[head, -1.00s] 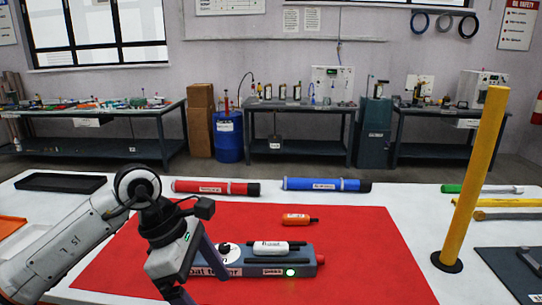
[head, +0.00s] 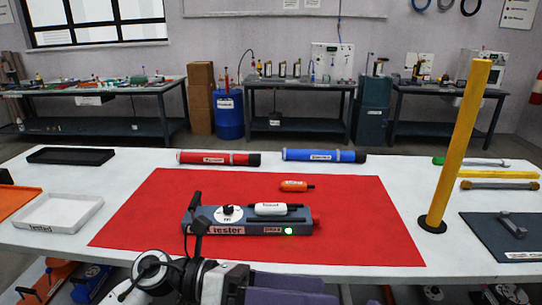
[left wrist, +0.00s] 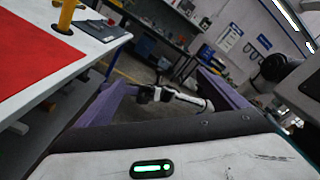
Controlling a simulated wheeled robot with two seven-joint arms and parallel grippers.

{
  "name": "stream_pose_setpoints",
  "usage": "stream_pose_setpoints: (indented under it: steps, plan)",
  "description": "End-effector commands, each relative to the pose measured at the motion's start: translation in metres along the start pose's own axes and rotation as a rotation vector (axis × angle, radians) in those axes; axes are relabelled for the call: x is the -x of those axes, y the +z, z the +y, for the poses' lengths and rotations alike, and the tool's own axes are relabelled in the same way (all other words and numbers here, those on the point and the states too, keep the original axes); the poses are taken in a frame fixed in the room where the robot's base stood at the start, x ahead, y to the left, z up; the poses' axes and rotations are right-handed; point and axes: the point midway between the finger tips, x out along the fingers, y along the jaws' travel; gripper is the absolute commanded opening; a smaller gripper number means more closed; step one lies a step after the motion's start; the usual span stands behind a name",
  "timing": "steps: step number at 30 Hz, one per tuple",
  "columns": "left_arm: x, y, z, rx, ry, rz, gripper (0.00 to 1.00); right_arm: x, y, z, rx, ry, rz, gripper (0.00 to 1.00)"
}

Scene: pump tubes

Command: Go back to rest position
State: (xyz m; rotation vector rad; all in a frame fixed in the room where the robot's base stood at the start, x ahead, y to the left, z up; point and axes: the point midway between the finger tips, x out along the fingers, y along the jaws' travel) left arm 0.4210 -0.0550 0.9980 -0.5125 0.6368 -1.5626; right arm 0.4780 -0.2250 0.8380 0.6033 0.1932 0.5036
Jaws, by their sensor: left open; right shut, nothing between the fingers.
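My left gripper (left wrist: 165,102) is open in the left wrist view. Its two purple fingers stand wide apart with nothing held between them, and the table edge lies to their left. In the head view, purple gripper fingers (head: 288,287) show at the bottom edge, below the table's front edge and partly cut off.
The tester (head: 245,229) with a white bottle (head: 270,209) sits on the red mat (head: 365,220), an orange bottle (head: 293,186) behind it. A white tray (head: 60,211) is at left. A yellow post (head: 458,140) stands at right. Red (head: 210,158) and blue (head: 310,155) tubes lie behind.

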Motion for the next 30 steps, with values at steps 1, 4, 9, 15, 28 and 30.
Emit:
stream_pose_setpoints:
  steps: [1, 4, 9, 15, 28, 30]
  plan:
    - [-0.001, 0.006, -0.002, 0.151, -0.046, -0.158, 0.92, 0.004, -0.008, -0.003, -0.182, -0.043, -0.036, 0.00]
    - [0.019, 0.024, 0.011, 0.467, -0.109, -0.478, 0.92, 0.015, -0.024, -0.016, -0.558, -0.138, -0.116, 0.00]
    - [0.090, -0.002, 0.082, 1.056, -0.143, -1.001, 0.92, 0.041, -0.073, -0.038, -1.197, -0.315, -0.257, 0.00]
    - [0.158, -0.119, 0.151, 1.637, -0.106, -1.467, 0.92, 0.073, -0.141, -0.045, -1.786, -0.510, -0.411, 0.00]
    - [0.194, -0.360, 0.148, 2.391, 0.046, -2.034, 0.92, 0.120, -0.246, -0.013, -2.497, -0.835, -0.658, 0.00]
    - [0.194, -0.372, 0.144, -2.363, -0.056, 2.007, 0.92, 0.122, -0.251, -0.010, -2.528, -0.851, -0.672, 0.00]
